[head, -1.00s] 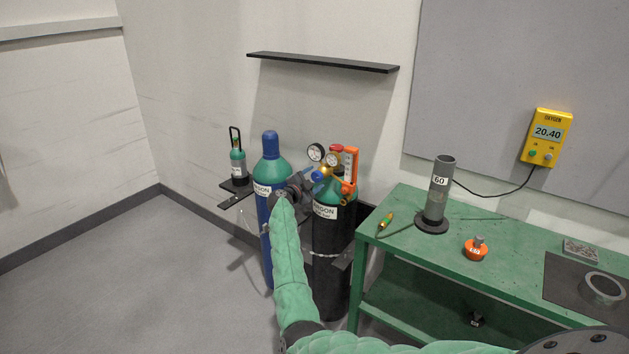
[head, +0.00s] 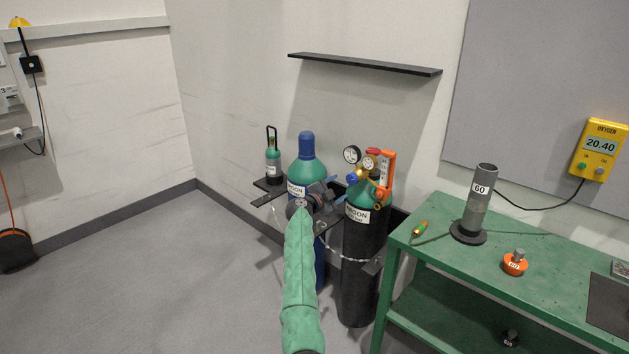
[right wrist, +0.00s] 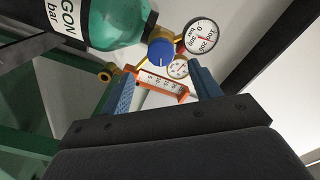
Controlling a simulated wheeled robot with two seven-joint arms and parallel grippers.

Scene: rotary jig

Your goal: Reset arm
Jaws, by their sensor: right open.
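My right arm, in a green sleeve, reaches up the middle of the head view. Its gripper (head: 326,188) is in front of the gas cylinders, left of the regulator (head: 368,165). In the right wrist view the two blue fingers (right wrist: 162,70) stand apart with nothing gripped. The regulator's blue knob (right wrist: 160,52), two round gauges and orange flowmeter (right wrist: 162,84) show beyond the fingers. The regulator sits on the black argon cylinder (head: 364,265) with a green shoulder. My left gripper is not in view.
A blue argon cylinder (head: 306,145) stands to the left, partly hidden by my arm. A small cylinder (head: 272,160) sits on a bracket. The green bench (head: 460,265) at right carries a grey tube (head: 480,195) and an orange-based weight (head: 515,263).

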